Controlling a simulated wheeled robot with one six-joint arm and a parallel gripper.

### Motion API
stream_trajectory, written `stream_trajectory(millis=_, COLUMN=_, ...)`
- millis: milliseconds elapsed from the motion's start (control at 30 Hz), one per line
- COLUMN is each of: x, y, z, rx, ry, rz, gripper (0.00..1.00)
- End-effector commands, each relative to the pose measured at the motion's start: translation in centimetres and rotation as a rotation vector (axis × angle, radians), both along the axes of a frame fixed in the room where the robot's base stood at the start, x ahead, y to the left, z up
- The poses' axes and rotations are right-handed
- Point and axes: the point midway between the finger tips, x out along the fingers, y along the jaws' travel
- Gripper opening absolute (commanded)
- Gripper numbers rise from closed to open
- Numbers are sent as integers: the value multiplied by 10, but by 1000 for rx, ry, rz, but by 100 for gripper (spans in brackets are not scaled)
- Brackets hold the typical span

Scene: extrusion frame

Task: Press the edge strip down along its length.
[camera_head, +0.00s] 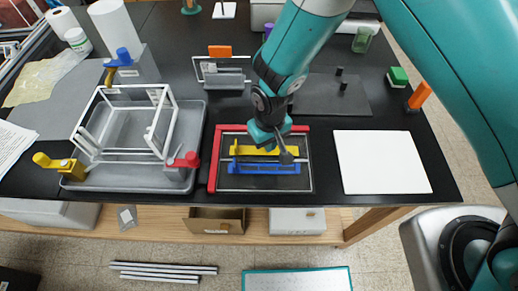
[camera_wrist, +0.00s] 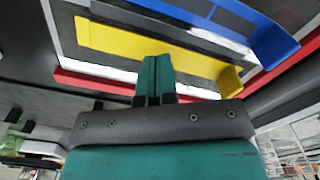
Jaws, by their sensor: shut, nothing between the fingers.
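A thin light metal frame (camera_head: 311,170) lies flat on the table, with a red L-shaped guide (camera_head: 214,160) along its left and far sides. A yellow bar (camera_head: 243,150) and a blue bar (camera_head: 262,169), both with raised ends, lie inside it. In the wrist view the yellow bar (camera_wrist: 125,45) is nearer my fingers and the blue bar (camera_wrist: 270,45) lies beyond. I cannot tell which piece is the edge strip. My gripper (camera_wrist: 155,72) is shut and empty, its fingertips overlapping the yellow bar's edge in view. Contact cannot be told. In the head view my wrist hides part of the yellow bar.
A grey tray (camera_head: 88,184) with a white open frame (camera_head: 103,104), a yellow clamp (camera_head: 58,163) and a red clamp (camera_head: 184,160) stands at the left. A white panel (camera_head: 382,162) lies at the right. A dark plate (camera_head: 335,96) lies behind. The table's front edge is close.

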Motion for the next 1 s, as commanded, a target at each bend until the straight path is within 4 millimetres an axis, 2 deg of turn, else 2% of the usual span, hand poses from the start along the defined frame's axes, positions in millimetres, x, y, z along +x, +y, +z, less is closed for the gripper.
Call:
stream_trajectory(millis=633, x=0, y=0, z=-14, rx=0, ry=0, rz=0, gripper=0)
stream_trajectory(millis=1000, x=0, y=0, z=-13, rx=0, ry=0, rz=0, gripper=0)
